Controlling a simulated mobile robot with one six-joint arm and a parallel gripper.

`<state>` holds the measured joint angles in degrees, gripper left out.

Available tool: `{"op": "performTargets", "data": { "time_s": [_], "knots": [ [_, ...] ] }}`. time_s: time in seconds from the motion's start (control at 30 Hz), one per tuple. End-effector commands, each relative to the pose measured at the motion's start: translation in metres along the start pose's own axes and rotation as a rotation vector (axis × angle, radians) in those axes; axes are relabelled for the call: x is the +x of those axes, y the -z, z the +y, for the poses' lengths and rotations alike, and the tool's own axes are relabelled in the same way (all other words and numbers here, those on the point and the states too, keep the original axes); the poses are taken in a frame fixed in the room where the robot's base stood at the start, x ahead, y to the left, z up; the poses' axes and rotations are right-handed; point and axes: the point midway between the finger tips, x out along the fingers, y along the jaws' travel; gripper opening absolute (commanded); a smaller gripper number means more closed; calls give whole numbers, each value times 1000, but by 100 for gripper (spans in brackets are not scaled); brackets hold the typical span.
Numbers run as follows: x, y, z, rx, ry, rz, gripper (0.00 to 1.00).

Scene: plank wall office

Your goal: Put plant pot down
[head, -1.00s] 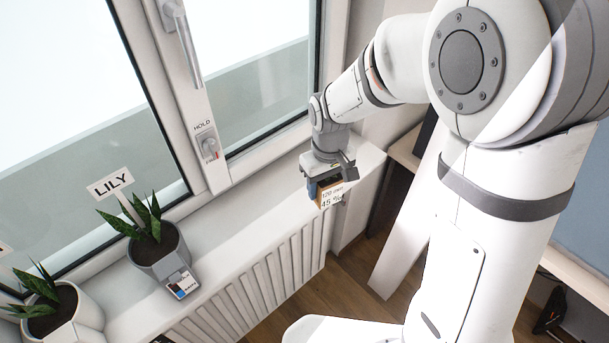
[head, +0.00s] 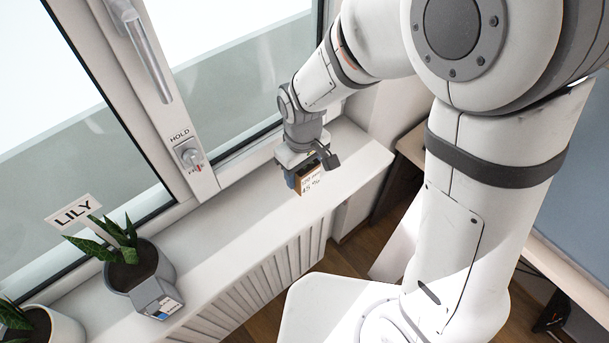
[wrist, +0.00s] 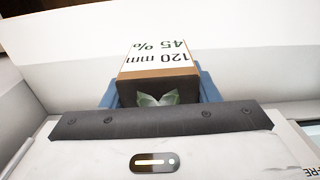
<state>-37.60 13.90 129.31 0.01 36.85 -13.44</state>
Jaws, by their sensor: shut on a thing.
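My gripper (head: 305,174) is shut on a small brown box-shaped thing (head: 310,183) with a white face printed "120 mm 45 %". In the wrist view this held thing (wrist: 157,60) sits between blue fingers, with a bit of green leaf at its near side; I take it as the plant pot. In the head view it overlaps the white windowsill (head: 240,215), towards its right end. I cannot tell whether its underside touches the sill. A grey pot (head: 140,275) with a spiky plant and a "LILY" sign stands on the sill at the left.
Another potted plant (head: 35,325) is cut off at the lower left. The window frame (head: 175,110) with its handle (head: 145,55) rises behind the sill. A ribbed radiator (head: 270,280) is below the sill. The sill is bare between the lily pot and my gripper.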

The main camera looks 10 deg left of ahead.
Motion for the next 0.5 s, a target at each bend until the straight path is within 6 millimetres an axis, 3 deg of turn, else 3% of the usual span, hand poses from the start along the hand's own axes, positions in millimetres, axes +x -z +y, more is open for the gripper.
{"op": "performTargets", "data": {
  "time_s": [0.5],
  "knots": [
    [55,-2,7,19,0,1,22]
  ]
}}
